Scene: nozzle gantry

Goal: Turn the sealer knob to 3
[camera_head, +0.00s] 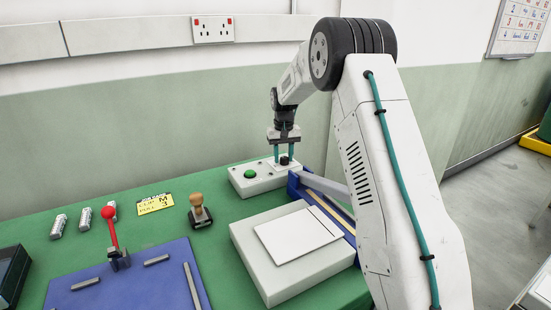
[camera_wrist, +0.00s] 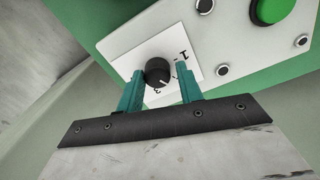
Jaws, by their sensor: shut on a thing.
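The sealer knob (camera_wrist: 158,72) is black and round, on a white dial plate (camera_wrist: 133,45) with printed digits. A 1 shows right of the knob and a 3 just below it; the right finger partly hides the marks between. A white mark on the knob's lower right points roughly between the right finger and the 3; the exact setting is unclear. My gripper (camera_wrist: 160,82) is shut on the knob, its teal fingers on either side. In the head view my gripper (camera_head: 284,154) comes down from above onto the knob (camera_head: 284,161) on the pale control box (camera_head: 262,184).
A green button (camera_head: 250,173) sits left of the knob. The sealer (camera_head: 300,284) with a white pad stands in front. A wooden-handled stamp (camera_head: 199,209), a yellow card (camera_head: 155,203) reading M and 3, and a red-knobbed lever (camera_head: 108,213) on a blue board are left.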

